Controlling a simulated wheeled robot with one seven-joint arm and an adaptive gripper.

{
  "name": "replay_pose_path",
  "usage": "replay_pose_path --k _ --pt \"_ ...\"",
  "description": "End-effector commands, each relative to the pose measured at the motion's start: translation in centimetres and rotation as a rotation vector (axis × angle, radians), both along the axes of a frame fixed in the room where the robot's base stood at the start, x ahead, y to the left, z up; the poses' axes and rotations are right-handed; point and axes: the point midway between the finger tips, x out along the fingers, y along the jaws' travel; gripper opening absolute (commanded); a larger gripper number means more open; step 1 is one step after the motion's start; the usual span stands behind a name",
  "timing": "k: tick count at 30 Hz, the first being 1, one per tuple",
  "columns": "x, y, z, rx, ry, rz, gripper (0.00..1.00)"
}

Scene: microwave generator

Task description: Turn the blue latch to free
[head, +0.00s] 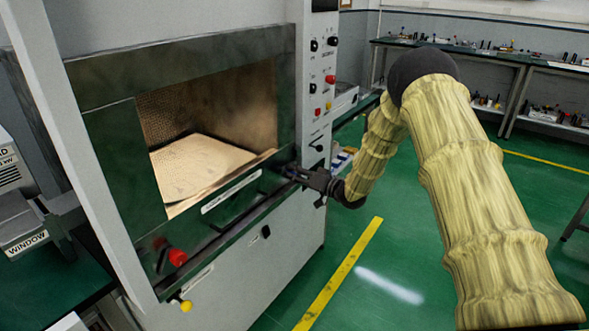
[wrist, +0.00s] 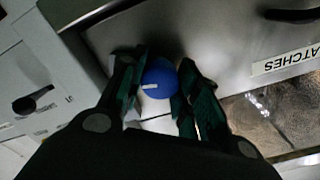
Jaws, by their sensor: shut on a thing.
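The blue latch (wrist: 158,80) is a round knob with a white mark, on the metal front of the machine. In the wrist view it sits between the two fingers of my gripper (wrist: 160,95), which are closed on its sides. In the head view my gripper (head: 293,172) reaches the front panel's right edge, below and right of the lit opening. There the blue knob is mostly hidden by the fingers and too small to make out clearly.
The machine's lit chamber (head: 200,165) is at left. A red knob (head: 177,257) and a yellow knob (head: 186,305) are at its lower left. Black switches and red buttons line the control column (head: 318,90). Green floor (head: 400,260) is free at right; benches stand behind.

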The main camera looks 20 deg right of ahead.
Motion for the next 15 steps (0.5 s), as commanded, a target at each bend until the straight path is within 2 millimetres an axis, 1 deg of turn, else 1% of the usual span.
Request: replay_pose_path --k 1,15 --pt "0.12 -0.37 0.38 0.036 0.026 -0.006 0.08" --pt "0.17 -0.46 0.18 0.377 0.291 -0.007 0.08"
